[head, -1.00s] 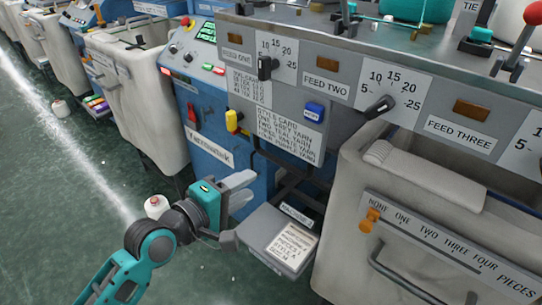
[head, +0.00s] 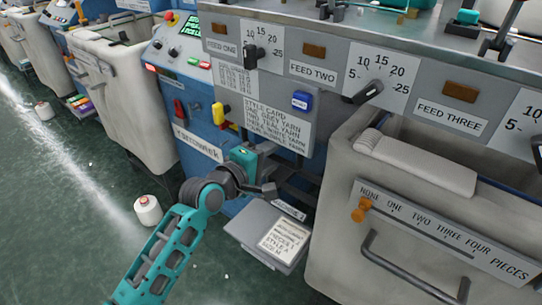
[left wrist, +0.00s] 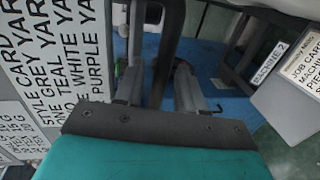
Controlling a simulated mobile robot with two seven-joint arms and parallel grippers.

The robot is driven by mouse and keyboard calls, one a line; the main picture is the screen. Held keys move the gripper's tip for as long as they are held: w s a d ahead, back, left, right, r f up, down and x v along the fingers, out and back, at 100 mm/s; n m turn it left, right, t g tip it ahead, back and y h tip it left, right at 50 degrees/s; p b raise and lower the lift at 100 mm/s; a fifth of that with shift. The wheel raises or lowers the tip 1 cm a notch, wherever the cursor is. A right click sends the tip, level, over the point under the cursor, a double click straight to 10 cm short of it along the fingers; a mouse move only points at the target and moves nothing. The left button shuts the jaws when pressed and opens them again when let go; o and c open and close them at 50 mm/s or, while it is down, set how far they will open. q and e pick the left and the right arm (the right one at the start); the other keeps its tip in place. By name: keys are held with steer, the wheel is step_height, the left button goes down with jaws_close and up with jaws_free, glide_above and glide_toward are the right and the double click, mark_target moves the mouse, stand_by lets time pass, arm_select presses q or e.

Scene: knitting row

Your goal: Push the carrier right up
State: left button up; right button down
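I cannot tell for certain which part is the carrier; small teal blocks (head: 466,17) sit on the machine top in the head view. My left gripper (head: 262,172) is at the blue machine front, below the style card (head: 277,128) and above the job card box (head: 269,236). Its fingertips are mostly hidden in the head view. In the left wrist view its two grey fingers (left wrist: 160,88) stand apart, with a dark upright bar (left wrist: 169,50) showing between or behind them. I cannot tell whether they touch it. My right gripper is not in view.
A pale bin (head: 345,255) with an orange pointer (head: 361,210) and a handle stands at right. A white yarn cone (head: 148,210) stands on the green floor at left, where there is free room.

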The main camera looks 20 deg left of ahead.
arm_select(q)
steer(key=shift+w+d, duration=0.1)
steer(key=shift+w, duration=0.15)
steer(key=shift+c, duration=0.5)
jaws_close()
